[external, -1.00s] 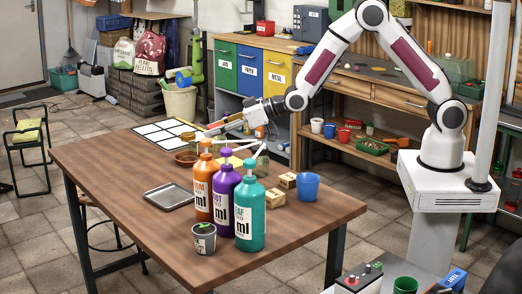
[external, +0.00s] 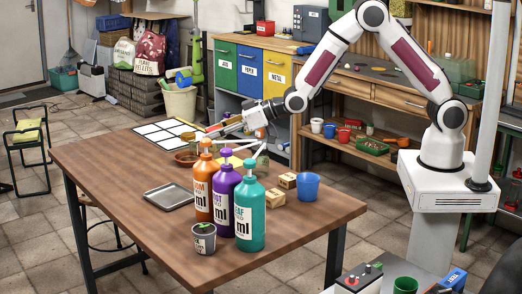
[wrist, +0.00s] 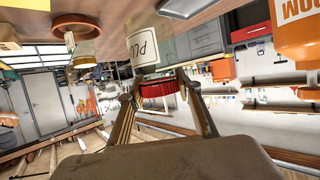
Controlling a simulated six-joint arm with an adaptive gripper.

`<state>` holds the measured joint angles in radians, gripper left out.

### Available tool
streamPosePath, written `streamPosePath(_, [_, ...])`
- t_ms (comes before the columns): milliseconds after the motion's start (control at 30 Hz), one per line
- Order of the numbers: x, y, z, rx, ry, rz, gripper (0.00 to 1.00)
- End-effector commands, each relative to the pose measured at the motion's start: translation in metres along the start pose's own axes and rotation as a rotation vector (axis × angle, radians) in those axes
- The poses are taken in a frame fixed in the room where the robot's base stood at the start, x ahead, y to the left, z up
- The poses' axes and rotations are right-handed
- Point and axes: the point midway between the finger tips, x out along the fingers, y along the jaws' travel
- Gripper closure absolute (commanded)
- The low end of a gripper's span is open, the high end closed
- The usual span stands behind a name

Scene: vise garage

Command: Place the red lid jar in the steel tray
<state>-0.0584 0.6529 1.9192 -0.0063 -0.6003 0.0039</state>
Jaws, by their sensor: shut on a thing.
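My gripper (wrist: 165,98) is shut on the red lid jar (wrist: 155,50). Its fingers sit on both sides of the red lid, and the pale label on the jar faces the wrist camera. In the external view my gripper (external: 216,129) is at the far side of the table, behind the bottles, where the jar is too small and covered to make out well. I cannot tell whether the jar touches the table. The steel tray (external: 168,197) lies flat and empty on the table, left of the bottles.
Orange (external: 203,190), purple (external: 224,200) and teal (external: 250,215) pump bottles stand between my gripper and the near table edge. A terracotta saucer (external: 186,158) is near the gripper. A small pot (external: 204,238), wooden blocks (external: 282,190) and a blue cup (external: 308,186) stand nearby.

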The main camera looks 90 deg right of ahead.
Motion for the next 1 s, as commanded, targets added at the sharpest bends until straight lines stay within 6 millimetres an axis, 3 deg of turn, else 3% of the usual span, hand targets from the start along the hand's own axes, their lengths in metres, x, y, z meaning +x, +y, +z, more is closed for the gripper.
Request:
streamPosePath(300, [0.037,-0.061,-0.019,0.002,0.025,-0.044,0.91])
streamPosePath(533, [0.061,-0.094,-0.041,0.002,0.033,-0.054,0.91])
streamPosePath(800, [0.074,-0.1,-0.063,-0.001,0.028,-0.046,0.91])
streamPosePath(1000, [0.074,-0.1,-0.058,-0.021,0.01,-0.045,0.91])
